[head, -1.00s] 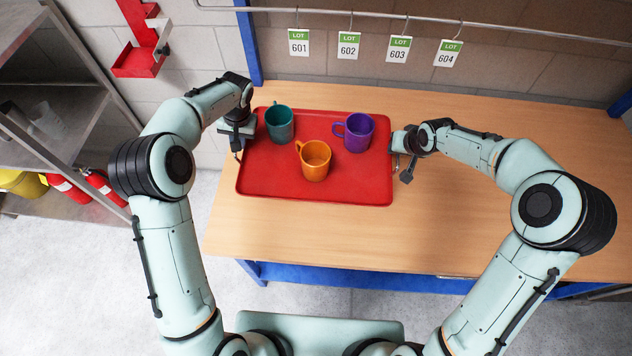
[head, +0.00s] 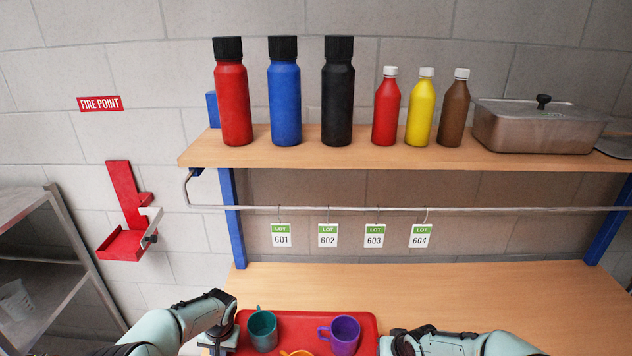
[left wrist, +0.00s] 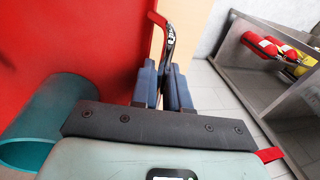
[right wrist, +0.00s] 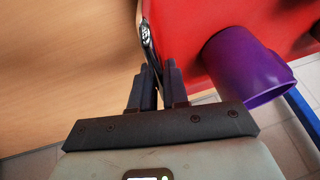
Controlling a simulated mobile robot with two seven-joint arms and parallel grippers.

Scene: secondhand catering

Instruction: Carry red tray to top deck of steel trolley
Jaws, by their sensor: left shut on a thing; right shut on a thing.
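The red tray (head: 300,326) shows at the bottom edge of the head view, its near part cut off. It carries a teal mug (head: 262,332), a purple mug (head: 344,336) and an orange mug (head: 297,353), mostly cut off. My left gripper (left wrist: 165,82) is shut on the tray's left rim, beside the teal mug. My right gripper (right wrist: 158,76) is shut on its right rim, near the purple mug. I cannot tell whether the tray is clear of the table. A grey metal shelved unit (head: 50,270) stands at the left; I cannot tell if it is the steel trolley.
The wooden table (head: 480,285) is bare right of the tray. A shelf (head: 370,150) above holds bottles and a metal pan (head: 540,125). Lot tags (head: 328,236) hang from a rail. A red wall bracket (head: 128,225) is at left. Fire extinguishers (left wrist: 262,44) lie low in the metal unit.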

